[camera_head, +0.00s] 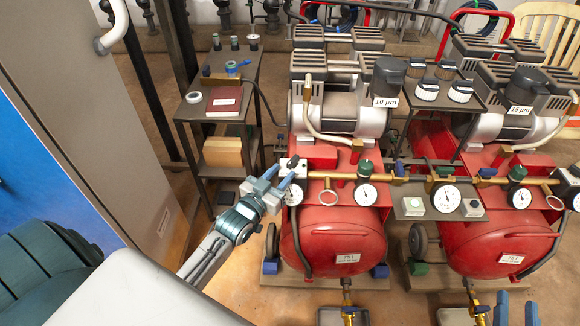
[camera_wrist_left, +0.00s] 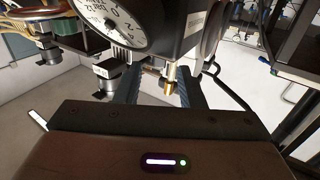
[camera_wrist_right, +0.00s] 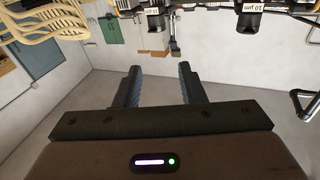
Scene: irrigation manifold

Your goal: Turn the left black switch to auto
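A small pale box with a black switch on it (camera_head: 293,163) sits at the left end of the brass pipe on the left red compressor. My left gripper (camera_head: 277,178) is right at this box, just below and left of it. In the left wrist view the gripper (camera_wrist_left: 158,88) has its fingers apart, with a dark box (camera_wrist_left: 172,25) and a brass fitting (camera_wrist_left: 171,74) in front; its fingertips are partly hidden. I cannot tell whether they touch the switch, or its setting. My right gripper (camera_head: 515,312) is open and empty at the bottom right; it also shows in the right wrist view (camera_wrist_right: 157,85).
A pressure gauge (camera_head: 293,193) hangs close beside the left gripper; another (camera_head: 365,194) is further right. The left red tank (camera_head: 335,245) lies below. A dark shelf (camera_head: 217,110) stands at the left. A grey box with a green button (camera_head: 412,207) sits between the compressors.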

